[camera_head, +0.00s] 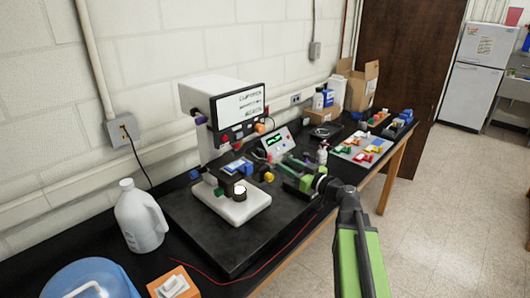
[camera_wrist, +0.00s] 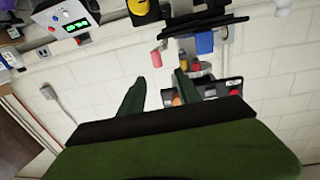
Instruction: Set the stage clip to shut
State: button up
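A white microscope-like instrument (camera_head: 205,110) with a screen stands on the dark bench. Its blue stage area (camera_head: 238,166) sits above a white base (camera_head: 232,205). I cannot tell for certain which small part is the stage clip, or whether it is open or shut. My gripper (camera_head: 287,167) is to the right of the stage, apart from it. In the wrist view, the two dark green fingers of my gripper (camera_wrist: 158,82) stand apart with nothing held between them. The instrument appears tilted beyond them, with a blue part (camera_wrist: 204,42) and a pink knob (camera_wrist: 156,58).
A small box with a green display (camera_head: 273,143) stands behind my gripper. A white jug (camera_head: 140,217) and a blue-lidded container (camera_head: 90,281) are at the left. A pump bottle (camera_head: 322,154) and coloured blocks (camera_head: 362,156) are farther right. Open floor lies at the right.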

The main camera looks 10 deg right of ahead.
jog(key=x, duration=1.2)
jog(key=shift+w, duration=0.2)
jog(key=shift+d, duration=0.1)
jog(key=shift+c, duration=0.2)
